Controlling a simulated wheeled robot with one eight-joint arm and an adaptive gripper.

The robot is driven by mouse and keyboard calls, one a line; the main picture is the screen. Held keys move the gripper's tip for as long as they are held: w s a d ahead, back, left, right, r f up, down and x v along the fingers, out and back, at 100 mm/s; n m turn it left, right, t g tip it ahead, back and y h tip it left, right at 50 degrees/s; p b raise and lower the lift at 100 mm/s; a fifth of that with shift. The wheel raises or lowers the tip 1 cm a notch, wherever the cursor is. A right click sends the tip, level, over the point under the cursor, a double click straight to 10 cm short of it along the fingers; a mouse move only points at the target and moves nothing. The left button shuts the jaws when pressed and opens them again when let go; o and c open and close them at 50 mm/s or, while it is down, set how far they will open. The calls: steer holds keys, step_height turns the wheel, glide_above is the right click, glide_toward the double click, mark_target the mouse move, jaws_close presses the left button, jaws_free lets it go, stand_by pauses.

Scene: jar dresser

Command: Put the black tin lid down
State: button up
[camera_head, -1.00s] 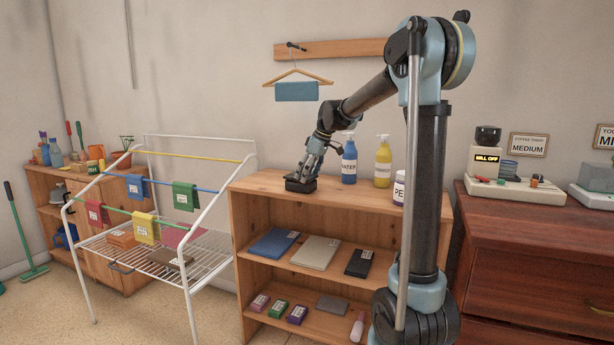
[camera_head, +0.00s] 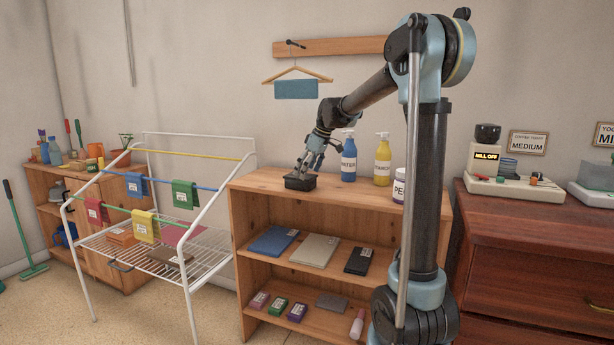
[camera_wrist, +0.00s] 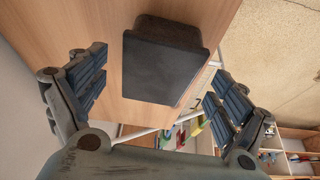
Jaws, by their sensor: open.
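A black box-shaped tin piece (camera_head: 300,183) rests on the left part of the wooden shelf unit's top. In the wrist view the black tin lid (camera_wrist: 160,68) is a flat dark slab with a wider dark part behind its far edge.
The shelf unit's top (camera_head: 258,181) has bare wood around the tin. A blue bottle (camera_head: 349,162), a yellow bottle (camera_head: 383,162) and a white jar (camera_head: 399,185) stand to the right. A drying rack (camera_head: 200,225) stands close on the left. A hanger with a blue cloth (camera_head: 296,89) hangs above.

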steer(key=v, duration=1.2)
steer(key=s+d+f+m+h, duration=0.1)
steer(key=s+d+f+m, duration=0.1)
steer(key=s+d+f, duration=0.35)
steer(key=s+d+f+m, duration=0.3)
steer(key=s, duration=0.6)
steer(key=s+d+f+m+h, duration=0.1)
steer(key=s+d+f+m, duration=0.1)
steer(key=s+d+f, duration=0.35)
steer(key=s+d+f+m+h, duration=0.1)
steer(key=s+d+f+m, duration=0.2)
steer(key=s+f, duration=0.5)
steer(key=s+d+f+m+h, duration=0.1)
steer(key=s+d+f+m, duration=0.1)
steer(key=s+f, duration=0.6)
steer(key=s, duration=0.3)
steer(key=shift+d+f+m, duration=0.2)
steer(key=shift+d+m, duration=0.15)
steer(key=shift+m, duration=0.05)
